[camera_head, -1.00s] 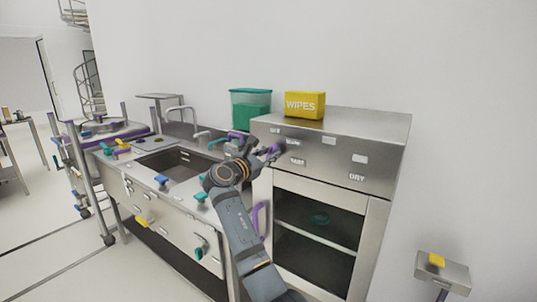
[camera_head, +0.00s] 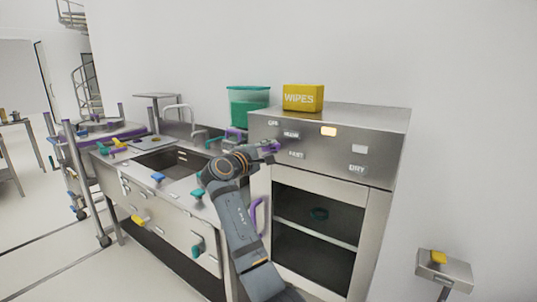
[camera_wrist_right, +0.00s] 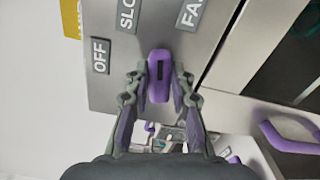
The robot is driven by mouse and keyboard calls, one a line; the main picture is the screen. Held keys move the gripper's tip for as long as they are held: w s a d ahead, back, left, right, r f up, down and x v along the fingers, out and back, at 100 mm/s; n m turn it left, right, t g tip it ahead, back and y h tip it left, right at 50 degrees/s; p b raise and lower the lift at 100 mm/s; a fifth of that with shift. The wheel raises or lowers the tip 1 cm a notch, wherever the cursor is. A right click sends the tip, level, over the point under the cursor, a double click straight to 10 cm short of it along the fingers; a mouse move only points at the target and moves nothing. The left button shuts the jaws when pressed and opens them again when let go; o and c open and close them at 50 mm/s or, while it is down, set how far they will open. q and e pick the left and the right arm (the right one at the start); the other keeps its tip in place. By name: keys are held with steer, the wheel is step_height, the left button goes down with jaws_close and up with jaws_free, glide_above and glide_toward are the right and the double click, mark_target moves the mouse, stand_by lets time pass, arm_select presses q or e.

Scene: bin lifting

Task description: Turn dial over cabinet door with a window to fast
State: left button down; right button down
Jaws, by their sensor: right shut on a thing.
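The purple dial (camera_wrist_right: 160,78) sits on the steel panel above the cabinet door with a window (camera_head: 318,235). Its raised bar has a dark slot and points up in the right wrist view, toward the gap between the SLOW label (camera_wrist_right: 127,14) and the FAST label (camera_wrist_right: 192,12). The OFF label (camera_wrist_right: 100,55) is to its left. My right gripper (camera_wrist_right: 158,88) is shut on the dial, one finger on each side. In the head view my right gripper (camera_head: 266,149) partly hides the dial. My left gripper is not in view.
A lit lamp (camera_head: 328,131) and a DRY label (camera_head: 357,168) are on the panel. A purple door handle (camera_wrist_right: 285,137) is nearby. The sink counter (camera_head: 200,207) is to the left.

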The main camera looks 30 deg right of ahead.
steer(key=shift+f+m+b, duration=0.2)
steer(key=shift+m+b, duration=0.45)
steer(key=shift+m, duration=0.5)
steer(key=shift+f+m+b, duration=0.15)
steer(key=shift+m+b, duration=0.45)
steer(key=shift+m, duration=0.55)
steer(key=c, duration=1.2)
jaws_free()
steer(key=shift+r, duration=0.1)
steer(key=shift+o, duration=0.2)
steer(key=shift+a, duration=0.15)
steer(key=v, duration=1.1)
steer(key=shift+s+a, duration=0.15)
steer(key=shift+a, duration=0.2)
